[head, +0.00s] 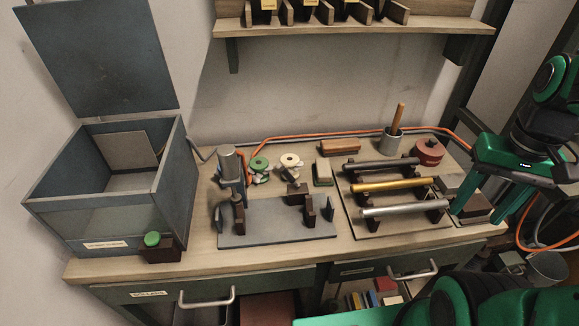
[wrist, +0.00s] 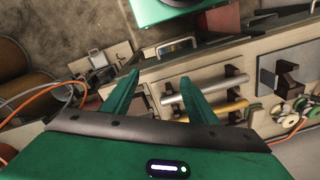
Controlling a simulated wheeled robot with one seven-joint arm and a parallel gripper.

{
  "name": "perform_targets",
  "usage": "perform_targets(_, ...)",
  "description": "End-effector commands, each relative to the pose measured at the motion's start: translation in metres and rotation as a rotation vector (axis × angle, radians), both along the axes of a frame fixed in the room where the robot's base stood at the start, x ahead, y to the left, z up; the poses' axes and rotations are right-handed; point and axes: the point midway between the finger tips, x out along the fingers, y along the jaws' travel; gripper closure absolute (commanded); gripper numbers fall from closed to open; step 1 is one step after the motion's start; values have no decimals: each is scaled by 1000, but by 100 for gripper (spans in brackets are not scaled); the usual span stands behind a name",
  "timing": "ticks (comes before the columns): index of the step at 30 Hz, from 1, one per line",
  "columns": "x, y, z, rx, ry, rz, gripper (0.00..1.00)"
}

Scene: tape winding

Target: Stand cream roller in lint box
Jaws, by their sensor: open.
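Three long rollers lie across dark cradles on a rack at the right of the bench: a dark one (head: 380,164), a brass-yellow one (head: 390,185) and a pale silvery one (head: 400,208). The pale one looks creamier in the wrist view (wrist: 200,91); I cannot tell for sure that it is the cream roller. A large blue-grey box (head: 95,218) with its lid raised stands at the left, probably the lint box; its label is too small to read. My gripper (head: 483,214) is open and empty at the rack's right side; its fingers also show in the wrist view (wrist: 160,80).
A blue-grey fixture plate (head: 275,235) with dark uprights stands between box and rack. A green-topped dark block (head: 159,247) sits before the box. Small spools (head: 291,161), a cup with a stick (head: 394,143) and a red canister (head: 429,151) stand behind. A shelf (head: 350,27) hangs above.

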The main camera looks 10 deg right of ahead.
Motion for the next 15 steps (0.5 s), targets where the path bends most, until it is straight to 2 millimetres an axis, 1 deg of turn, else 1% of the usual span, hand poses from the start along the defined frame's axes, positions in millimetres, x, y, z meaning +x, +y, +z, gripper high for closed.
perform_targets(5, -22, -2, -1, -1, 18, -104, 47)
perform_targets(6, -12, -1, 0, -13, 14, -83, 47)
perform_targets(11, 16, 4, 3, -48, -8, -28, 47)
perform_targets(15, 45, 14, 7, -77, -36, 27, 47)
